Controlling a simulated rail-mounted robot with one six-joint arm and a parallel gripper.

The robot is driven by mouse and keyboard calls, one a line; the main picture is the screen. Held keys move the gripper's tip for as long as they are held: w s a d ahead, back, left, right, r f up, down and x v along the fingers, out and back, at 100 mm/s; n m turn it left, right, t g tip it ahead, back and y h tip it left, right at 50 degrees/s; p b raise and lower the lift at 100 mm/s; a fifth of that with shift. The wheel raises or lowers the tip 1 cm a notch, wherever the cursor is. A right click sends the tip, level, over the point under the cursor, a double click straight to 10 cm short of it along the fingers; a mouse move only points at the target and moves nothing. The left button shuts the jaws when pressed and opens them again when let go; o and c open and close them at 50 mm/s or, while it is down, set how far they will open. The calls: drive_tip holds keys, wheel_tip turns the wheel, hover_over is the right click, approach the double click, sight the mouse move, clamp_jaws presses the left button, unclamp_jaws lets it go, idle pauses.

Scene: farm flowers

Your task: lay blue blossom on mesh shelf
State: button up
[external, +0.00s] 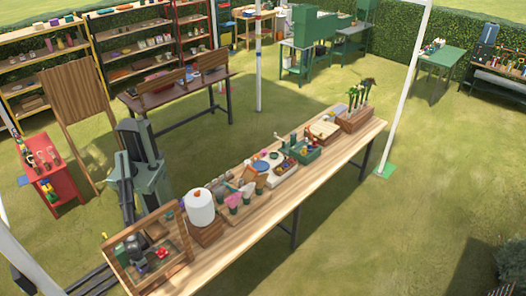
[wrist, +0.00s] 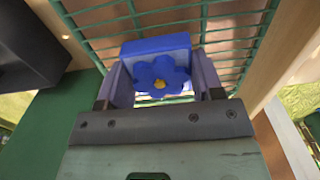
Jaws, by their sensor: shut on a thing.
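The blue blossom (wrist: 160,84), a blue flower shape with a yellow centre on a blue block, is between the two fingers of my gripper (wrist: 160,65) in the wrist view. The gripper is shut on it. The green wire mesh shelf (wrist: 100,28) lies just beyond the blossom and fills the upper part of the wrist view. I cannot tell whether the blossom touches the mesh. In the external view my gripper (external: 136,246) is at a wooden frame (external: 182,262) on the near left end of the long table; the blossom cannot be made out there.
Red (external: 162,253) and purple (external: 142,268) items show inside the frame. A white cylinder (external: 200,208) on a wooden block stands close to its right. Small pots, a green tray (external: 300,150) and a planter (external: 355,119) stand farther along. Wooden posts flank the mesh in the wrist view.

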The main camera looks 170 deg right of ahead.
drive_tip(key=o, duration=0.4)
drive_tip(key=shift+f, duration=0.1)
drive_tip(key=o, duration=0.5)
wheel_tip(320, 180, up, 13)
drive_tip(key=p, duration=1.2)
drive_tip(key=shift+f, duration=0.2)
drive_tip(key=shift+f, duration=0.1)
